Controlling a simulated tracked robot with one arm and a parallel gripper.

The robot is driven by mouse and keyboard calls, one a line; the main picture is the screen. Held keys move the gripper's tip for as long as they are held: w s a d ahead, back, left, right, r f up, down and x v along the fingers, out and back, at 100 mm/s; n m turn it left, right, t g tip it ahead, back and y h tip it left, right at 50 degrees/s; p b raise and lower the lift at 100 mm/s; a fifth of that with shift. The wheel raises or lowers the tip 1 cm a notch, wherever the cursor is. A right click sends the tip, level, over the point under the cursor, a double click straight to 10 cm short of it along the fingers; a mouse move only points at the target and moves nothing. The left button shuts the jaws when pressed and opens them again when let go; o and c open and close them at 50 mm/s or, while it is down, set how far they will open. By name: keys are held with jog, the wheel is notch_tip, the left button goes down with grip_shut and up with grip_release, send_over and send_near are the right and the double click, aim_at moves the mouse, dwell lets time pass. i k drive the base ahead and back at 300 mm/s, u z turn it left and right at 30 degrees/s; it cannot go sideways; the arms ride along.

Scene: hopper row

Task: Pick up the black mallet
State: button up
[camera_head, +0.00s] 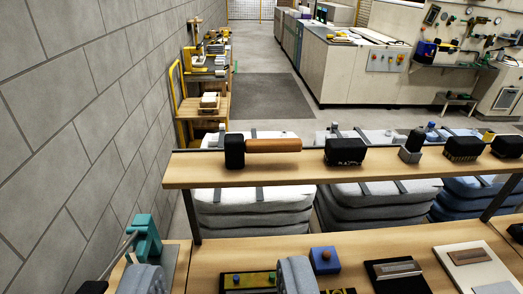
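The black mallet lies on its side on the raised wooden shelf (330,166), near its left end. Its black block head (234,151) is at the left and its brown wooden handle (273,145) points right. The rest of the gripper is out of frame.
A teal tool (145,237) and a blue box (325,260) are on the lower bench. A block wall (75,130) closes the left; stacked grey sacks (255,212) lie behind the shelf.

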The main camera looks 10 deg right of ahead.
aim_at(234, 147)
jog(key=z, duration=0.1)
jog(key=i, duration=1)
jog(key=u, duration=0.05)
